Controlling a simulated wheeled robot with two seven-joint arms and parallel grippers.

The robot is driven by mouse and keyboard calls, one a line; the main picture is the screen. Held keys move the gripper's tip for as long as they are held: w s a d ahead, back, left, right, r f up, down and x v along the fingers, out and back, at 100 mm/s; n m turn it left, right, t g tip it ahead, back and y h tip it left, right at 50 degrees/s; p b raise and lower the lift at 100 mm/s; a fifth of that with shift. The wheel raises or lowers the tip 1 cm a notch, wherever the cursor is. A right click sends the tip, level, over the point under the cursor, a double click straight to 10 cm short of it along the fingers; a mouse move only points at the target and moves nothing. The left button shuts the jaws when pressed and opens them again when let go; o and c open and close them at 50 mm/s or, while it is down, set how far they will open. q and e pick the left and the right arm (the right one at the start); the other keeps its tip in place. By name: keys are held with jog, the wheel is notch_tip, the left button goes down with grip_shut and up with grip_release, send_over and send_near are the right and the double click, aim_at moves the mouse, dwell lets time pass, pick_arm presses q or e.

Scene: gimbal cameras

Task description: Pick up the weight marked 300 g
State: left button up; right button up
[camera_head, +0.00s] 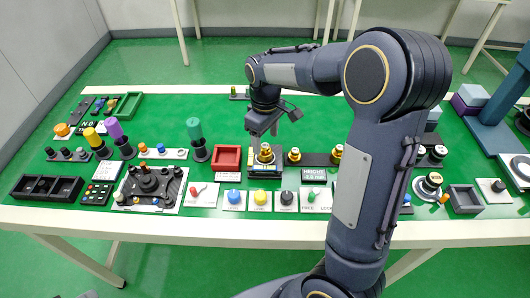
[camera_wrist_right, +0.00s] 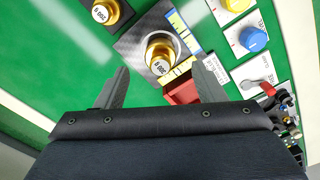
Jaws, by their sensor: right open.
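My right gripper (camera_head: 284,122) is open and empty, above a brass weight (camera_head: 265,153) on a dark square base. In the right wrist view this weight (camera_wrist_right: 160,55) shows beyond and between the spread fingers (camera_wrist_right: 160,75), apart from them. Its top label is turned and too small for me to read surely. A second brass weight (camera_head: 294,154) stands to its right; a weight at the upper left of the wrist view (camera_wrist_right: 105,12) has a label that looks like 200 g. A third brass weight (camera_head: 337,152) stands further right. My left gripper is not in view.
A red tray (camera_head: 227,158) is left of the base. Teal (camera_head: 194,130) and purple (camera_head: 114,128) cylinders stand further left. Knob panels (camera_head: 233,200) line the front, with a height display (camera_head: 313,174). Green table surface (camera_head: 170,108) is clear behind.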

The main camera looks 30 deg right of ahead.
aim_at(265, 145)
notch_tip(265, 145, down, 4)
jog(key=shift+r, duration=0.15)
